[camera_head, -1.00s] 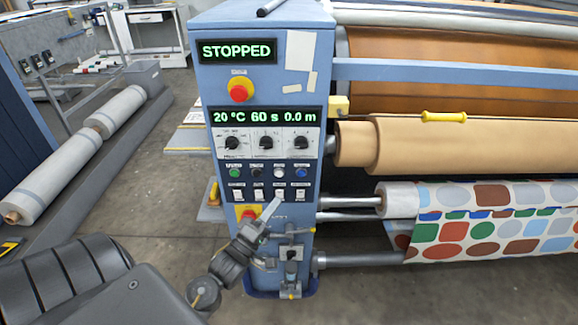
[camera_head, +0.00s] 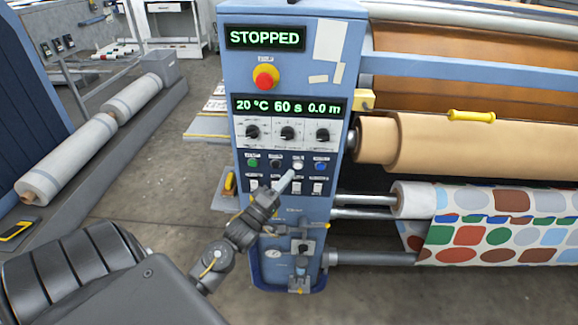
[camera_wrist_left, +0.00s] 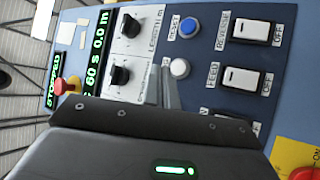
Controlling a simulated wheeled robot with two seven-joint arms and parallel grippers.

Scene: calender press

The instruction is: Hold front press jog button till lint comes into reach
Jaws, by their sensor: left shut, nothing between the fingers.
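The blue press control panel (camera_head: 289,110) stands in the middle of the head view, and its display reads STOPPED. A white round button (camera_head: 298,163) sits in its row of small buttons; it also shows in the left wrist view (camera_wrist_left: 180,68). My left gripper (camera_head: 289,178) is shut and empty, its tips just below the white button. In the left wrist view the gripper's fingers (camera_wrist_left: 164,88) end beside the button; I cannot tell whether they touch it. I cannot make out any lint. My right gripper is not in view.
A red emergency stop (camera_head: 265,76) is higher on the panel. A blue button (camera_head: 320,165) is right of the white one. A beige roller (camera_head: 450,143) with a yellow-handled thing (camera_head: 471,115) and a patterned fabric roll (camera_head: 500,225) lie to the right.

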